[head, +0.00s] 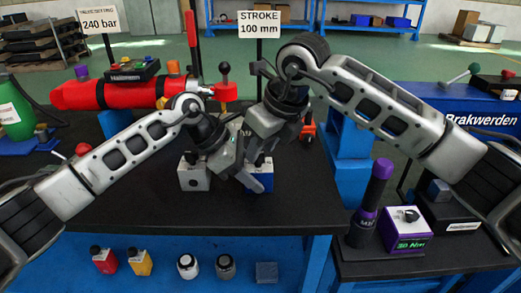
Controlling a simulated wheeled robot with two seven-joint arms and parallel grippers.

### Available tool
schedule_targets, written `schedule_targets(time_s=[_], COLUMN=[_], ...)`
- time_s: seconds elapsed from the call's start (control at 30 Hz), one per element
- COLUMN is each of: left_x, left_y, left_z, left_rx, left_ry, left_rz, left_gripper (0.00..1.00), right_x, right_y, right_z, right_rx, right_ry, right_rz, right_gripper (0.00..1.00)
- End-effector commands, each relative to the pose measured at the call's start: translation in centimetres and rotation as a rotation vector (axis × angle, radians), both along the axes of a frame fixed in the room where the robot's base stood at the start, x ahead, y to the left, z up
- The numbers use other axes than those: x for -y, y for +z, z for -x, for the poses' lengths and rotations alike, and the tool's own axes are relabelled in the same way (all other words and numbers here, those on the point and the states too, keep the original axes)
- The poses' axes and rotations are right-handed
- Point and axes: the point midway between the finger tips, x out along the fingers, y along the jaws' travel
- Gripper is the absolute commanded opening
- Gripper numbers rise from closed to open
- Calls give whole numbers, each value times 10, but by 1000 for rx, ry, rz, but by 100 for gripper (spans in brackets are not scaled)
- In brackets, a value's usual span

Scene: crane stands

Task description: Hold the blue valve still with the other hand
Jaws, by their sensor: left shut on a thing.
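The blue valve (262,178) is a small blue block on the black bench top, near its middle. My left gripper (249,181) is shut on its left side and covers part of it. My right gripper (243,150) is just above and behind, over the top of the blue valve. Its fingers overlap with the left gripper, so I cannot tell whether they are open or what they touch. The upper part of the blue valve is hidden by the grippers.
A grey valve block (193,178) stands just left of the grippers. A red cylinder (110,94) lies at the back left. A sign reading "STROKE 100 mm" (259,25) stands behind. A purple-topped tool (376,190) stands on the lower right bench. The bench's front area is clear.

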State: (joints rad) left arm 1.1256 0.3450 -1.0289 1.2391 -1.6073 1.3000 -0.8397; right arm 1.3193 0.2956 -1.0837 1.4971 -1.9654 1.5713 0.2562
Motion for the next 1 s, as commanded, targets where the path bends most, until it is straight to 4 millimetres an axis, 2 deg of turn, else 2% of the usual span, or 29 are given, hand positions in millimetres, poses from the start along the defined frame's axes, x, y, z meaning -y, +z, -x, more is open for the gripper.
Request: schedule_targets(time_s=[0.2, 0.4, 0.6, 0.87, 0.9, 0.97, 1.0], left_x=[0, 0, 0, 0, 0, 0, 0], left_y=[0, 0, 0, 0, 0, 0, 0], left_z=[0, 0, 0, 0, 0, 0, 0], left_rx=[0, 0, 0, 0, 0, 0, 0], left_ry=[0, 0, 0, 0, 0, 0, 0], left_rz=[0, 0, 0, 0, 0, 0, 0], left_gripper=[14, 14, 14, 14, 54, 70, 71], right_x=[14, 24, 28, 28, 28, 28, 28], right_y=[47, 79, 93, 93, 93, 93, 93], right_z=[12, 22, 26, 27, 26, 26, 26], right_rx=[6, 4, 2, 1, 1, 1, 1], right_ry=[-1, 0, 0, 0, 0, 0, 0], right_rz=[0, 0, -1, 0, 0, 0, 0], right_gripper=[34, 34, 34, 34, 34, 34, 34])
